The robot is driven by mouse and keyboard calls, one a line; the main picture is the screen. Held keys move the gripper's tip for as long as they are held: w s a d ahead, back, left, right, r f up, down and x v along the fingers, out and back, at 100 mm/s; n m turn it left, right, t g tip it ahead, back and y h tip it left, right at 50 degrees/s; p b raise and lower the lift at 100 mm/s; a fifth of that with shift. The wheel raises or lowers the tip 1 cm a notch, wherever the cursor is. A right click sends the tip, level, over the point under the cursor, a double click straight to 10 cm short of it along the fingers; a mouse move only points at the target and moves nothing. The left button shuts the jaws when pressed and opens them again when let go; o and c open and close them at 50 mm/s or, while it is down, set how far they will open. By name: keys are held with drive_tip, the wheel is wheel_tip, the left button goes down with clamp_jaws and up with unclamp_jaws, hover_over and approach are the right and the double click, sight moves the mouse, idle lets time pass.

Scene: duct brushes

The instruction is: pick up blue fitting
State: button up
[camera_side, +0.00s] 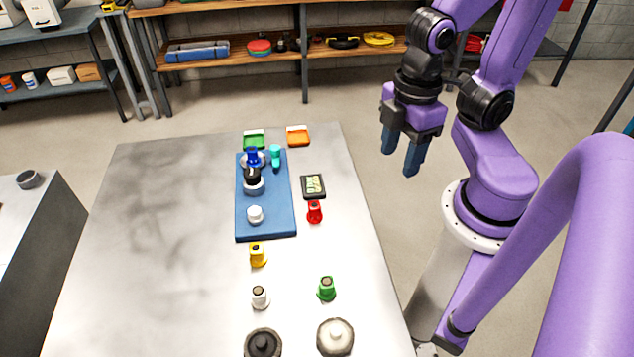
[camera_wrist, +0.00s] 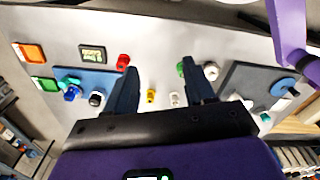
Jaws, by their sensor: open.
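The blue fitting (camera_side: 253,157) stands upright at the far end of the blue mat (camera_side: 281,217), on a pale round base. A teal fitting (camera_side: 275,153) stands just right of it. In the wrist view the blue fitting (camera_wrist: 72,93) is small at the left, close to the teal fitting (camera_wrist: 67,81), well left of my fingers. My gripper (camera_side: 403,155) is open and empty. It hangs above and beyond the table's right edge, apart from every fitting. Its fingers also show in the wrist view (camera_wrist: 161,66), with a wide gap between them.
A black-topped fitting (camera_side: 253,180) and a white fitting (camera_side: 255,214) stand on the mat. Red (camera_side: 314,212), yellow (camera_side: 258,255), green (camera_side: 326,289) and white (camera_side: 260,297) fittings stand nearer. Green (camera_side: 254,139) and orange (camera_side: 298,135) trays lie behind. The table's left half is clear.

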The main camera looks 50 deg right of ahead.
drive_tip(key=shift+o, duration=0.5)
